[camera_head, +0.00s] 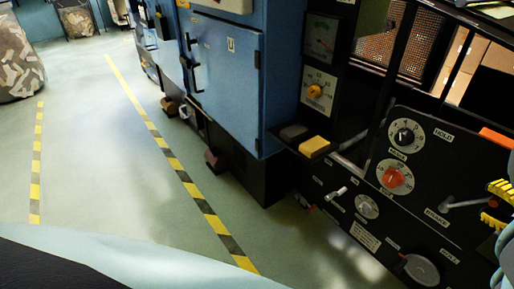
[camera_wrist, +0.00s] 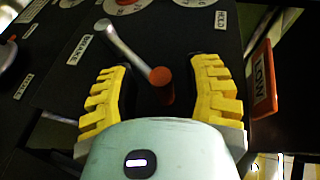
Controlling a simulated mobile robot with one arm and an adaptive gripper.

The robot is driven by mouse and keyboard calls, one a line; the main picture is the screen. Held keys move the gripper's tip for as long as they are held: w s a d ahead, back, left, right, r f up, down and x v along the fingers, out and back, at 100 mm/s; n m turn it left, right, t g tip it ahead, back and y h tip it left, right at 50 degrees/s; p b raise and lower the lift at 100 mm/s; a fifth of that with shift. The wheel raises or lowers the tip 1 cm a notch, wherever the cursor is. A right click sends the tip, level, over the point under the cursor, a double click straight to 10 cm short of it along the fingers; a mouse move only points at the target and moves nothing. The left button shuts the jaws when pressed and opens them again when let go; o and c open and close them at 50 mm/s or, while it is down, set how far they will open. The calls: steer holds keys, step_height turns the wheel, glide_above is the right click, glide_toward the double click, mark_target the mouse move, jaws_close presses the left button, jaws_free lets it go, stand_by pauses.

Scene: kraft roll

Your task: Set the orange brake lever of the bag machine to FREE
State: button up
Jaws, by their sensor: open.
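The brake lever is a metal rod (camera_head: 462,204) on the black panel at the right of the head view. It points right, between the HOLD label (camera_head: 443,135) above and the FREE label (camera_head: 450,256) below. In the wrist view the rod (camera_wrist: 128,46) ends in an orange-red knob (camera_wrist: 160,90). My gripper (camera_head: 487,202) is at the right edge of the head view. In the wrist view my open gripper (camera_wrist: 161,66) has its yellow fingers on either side of the knob, with gaps on both sides. The knob is hard to make out in the head view.
Dials with a black knob (camera_head: 404,136) and a red knob (camera_head: 395,177) sit left of the lever. An orange LOW sign (camera_wrist: 264,80) stands close to the right finger in the wrist view. A grey round handle (camera_head: 420,269) is lower on the panel. Open floor lies left.

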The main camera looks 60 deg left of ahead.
steer(key=shift+d, duration=0.1)
steer(key=v, duration=0.7)
steer(key=shift+s+d, duration=0.15)
steer(key=shift+d, duration=0.05)
steer(key=shift+r, duration=0.15)
